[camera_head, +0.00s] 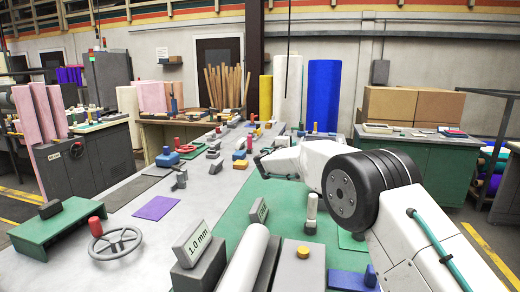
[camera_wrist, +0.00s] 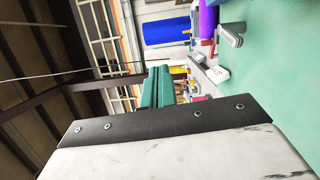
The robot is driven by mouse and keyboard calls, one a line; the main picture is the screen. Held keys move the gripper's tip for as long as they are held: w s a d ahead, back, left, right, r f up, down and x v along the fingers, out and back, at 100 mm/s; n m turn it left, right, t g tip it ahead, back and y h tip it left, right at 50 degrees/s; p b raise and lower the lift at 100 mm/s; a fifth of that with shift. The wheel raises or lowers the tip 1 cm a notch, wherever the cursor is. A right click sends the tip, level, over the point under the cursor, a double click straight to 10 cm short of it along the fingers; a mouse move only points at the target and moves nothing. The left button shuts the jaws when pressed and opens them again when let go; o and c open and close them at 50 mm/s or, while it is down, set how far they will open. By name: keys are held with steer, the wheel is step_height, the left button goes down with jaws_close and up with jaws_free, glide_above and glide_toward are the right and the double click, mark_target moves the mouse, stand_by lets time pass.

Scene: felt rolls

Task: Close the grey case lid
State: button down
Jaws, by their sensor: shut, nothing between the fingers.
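I cannot clearly make out a grey case or its lid in either view. A grey block with a yellow knob (camera_head: 303,252) stands at the near edge of the work surface, but I cannot tell whether it is a case. My arm reaches in from the right, and my gripper (camera_head: 262,166) is over the far part of the green mat, small and partly hidden by the arm. In the wrist view, my gripper's green fingers (camera_wrist: 155,88) are together, with nothing seen between them.
A white roll (camera_head: 245,258) and a grey stand labelled 1.0 mm (camera_head: 192,245) are at the front. A handwheel (camera_head: 115,242) and a green bench-like stand (camera_head: 55,222) are at left. Several small blocks line the table's far part. The green mat (camera_head: 235,222) has clear patches.

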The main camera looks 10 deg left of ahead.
steer(key=shift+s+a, duration=0.85)
steer(key=shift+a, duration=1.35)
steer(key=s+d+r+m+g+h, duration=0.25)
steer(key=s+d+r, duration=0.2)
steer(key=d, duration=0.65)
steer(key=s+d+r+m+g+h, duration=0.1)
steer(key=s+d+r+m+g, duration=0.3)
steer(key=d, duration=0.6)
steer(key=s+d+r+m+g, duration=0.3)
steer(key=s+d+m+g, duration=0.1)
steer(key=s+d, duration=1.2)
steer(key=s+d+f+m+g+y, duration=0.1)
steer(key=s+d+f+g+y, duration=0.15)
steer(key=s, duration=0.85)
steer(key=s+d+f+m+g+y, duration=0.1)
steer(key=s+d+m, duration=0.15)
steer(key=s, duration=0.75)
steer(key=s+a+f+m+g+y, duration=0.1)
steer(key=s+f, duration=0.4)
steer(key=s, duration=0.5)
steer(key=s+a+f+g+y, duration=0.1)
steer(key=s+f+y, duration=0.3)
steer(key=s, duration=0.7)
steer(key=shift+s+f+m, duration=0.3)
steer(key=shift+f+m, duration=0.05)
steer(key=shift+m, duration=0.05)
